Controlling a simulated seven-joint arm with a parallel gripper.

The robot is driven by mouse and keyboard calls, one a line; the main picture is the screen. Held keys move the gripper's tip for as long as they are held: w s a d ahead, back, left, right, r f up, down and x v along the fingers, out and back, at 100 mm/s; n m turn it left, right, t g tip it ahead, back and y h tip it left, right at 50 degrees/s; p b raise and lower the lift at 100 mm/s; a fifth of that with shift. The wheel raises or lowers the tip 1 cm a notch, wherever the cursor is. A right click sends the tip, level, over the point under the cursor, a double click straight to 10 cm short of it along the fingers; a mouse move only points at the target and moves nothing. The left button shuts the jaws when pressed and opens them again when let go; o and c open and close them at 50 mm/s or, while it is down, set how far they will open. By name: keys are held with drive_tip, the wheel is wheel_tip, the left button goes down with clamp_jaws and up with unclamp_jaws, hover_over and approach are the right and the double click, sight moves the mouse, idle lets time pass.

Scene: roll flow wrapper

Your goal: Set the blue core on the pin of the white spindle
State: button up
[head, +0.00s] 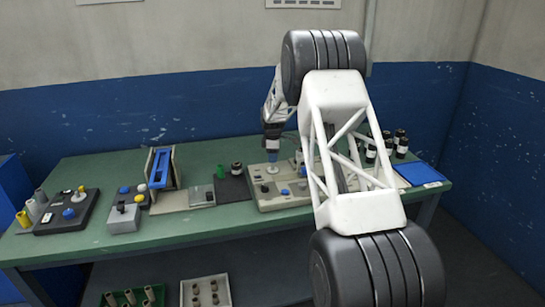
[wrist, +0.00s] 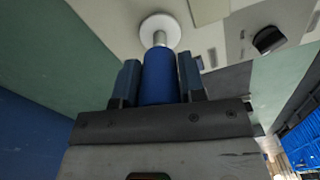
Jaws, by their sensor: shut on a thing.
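The blue core (wrist: 160,78) is held between the two fingers of my gripper (wrist: 158,62) in the wrist view. The white spindle (wrist: 173,24) is a round white disc with a short metallic pin (wrist: 160,39) just beyond the core's far end. The core looks lined up with the pin, and part of the pin shows between core and disc. I cannot tell whether the pin's tip is inside the core. In the head view my gripper (head: 271,140) points down over the white spindle (head: 272,170) on the beige machine base.
The green bench (head: 180,230) carries the beige base (head: 285,201), a blue-framed unit (head: 160,168) and a grey box with a knob (head: 123,219) to the left. Dark bottles (head: 400,142) and a blue mat (head: 420,173) are at the right. A dark knob (wrist: 268,40) shows near the spindle.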

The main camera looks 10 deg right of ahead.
drive_tip(key=shift+f, duration=2.15)
idle(2.3)
drive_tip(key=o, duration=1.5)
drive_tip(key=shift+c, duration=0.2)
drive_tip(key=shift+r, duration=0.1)
drive_tip(key=shift+r, duration=3.9)
drive_tip(key=shift+r, duration=0.1)
